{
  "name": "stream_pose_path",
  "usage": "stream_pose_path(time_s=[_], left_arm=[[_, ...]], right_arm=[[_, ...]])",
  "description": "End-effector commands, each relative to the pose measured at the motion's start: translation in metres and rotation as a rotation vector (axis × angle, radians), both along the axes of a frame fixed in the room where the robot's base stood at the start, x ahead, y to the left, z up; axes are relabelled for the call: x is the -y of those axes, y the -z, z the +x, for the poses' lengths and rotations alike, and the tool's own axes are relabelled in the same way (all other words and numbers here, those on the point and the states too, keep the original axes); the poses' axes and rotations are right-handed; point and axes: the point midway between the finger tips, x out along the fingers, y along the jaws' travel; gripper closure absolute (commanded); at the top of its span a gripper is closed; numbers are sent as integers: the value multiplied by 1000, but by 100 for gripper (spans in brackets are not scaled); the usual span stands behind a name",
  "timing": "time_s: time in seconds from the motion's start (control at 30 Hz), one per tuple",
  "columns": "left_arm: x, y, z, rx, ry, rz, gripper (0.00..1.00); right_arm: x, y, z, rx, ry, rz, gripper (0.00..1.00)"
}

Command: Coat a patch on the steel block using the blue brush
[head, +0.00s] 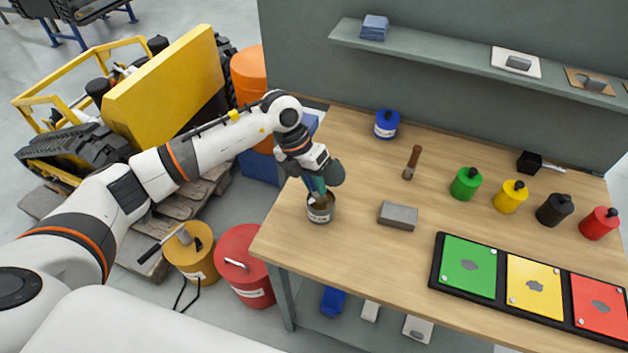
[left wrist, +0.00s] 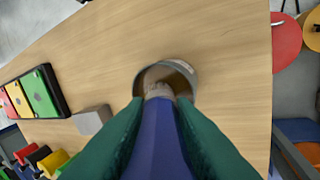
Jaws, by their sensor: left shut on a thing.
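My left gripper (head: 318,184) is shut on the blue brush, above the table's left front part. In the left wrist view the brush's blue handle (left wrist: 160,140) sits between the green fingers. Its bristle end (left wrist: 160,91) points down into the opening of a small metal tin (head: 320,213), which also shows in the left wrist view (left wrist: 184,68). The tin holds something brown; whether the bristles touch it I cannot tell. The grey steel block (head: 398,216) lies flat to the right of the tin, apart from it, and shows in the left wrist view (left wrist: 92,120). My right gripper is out of view.
Green (head: 466,183), yellow (head: 511,196), black and red pots are at the right. A black tray (head: 437,272) of coloured plates lies at the front right. Table around the block is clear.

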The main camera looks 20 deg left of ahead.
Motion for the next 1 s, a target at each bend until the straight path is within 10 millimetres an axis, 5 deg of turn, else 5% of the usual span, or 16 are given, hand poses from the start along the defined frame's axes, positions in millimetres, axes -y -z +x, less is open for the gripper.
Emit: stream_pose_path(time_s=[0.8,1.0], left_arm=[[0,-67,1,3,0,-2,100],[0,-69,0,2,0,-1,100]], right_arm=[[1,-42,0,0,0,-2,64],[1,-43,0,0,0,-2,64]])
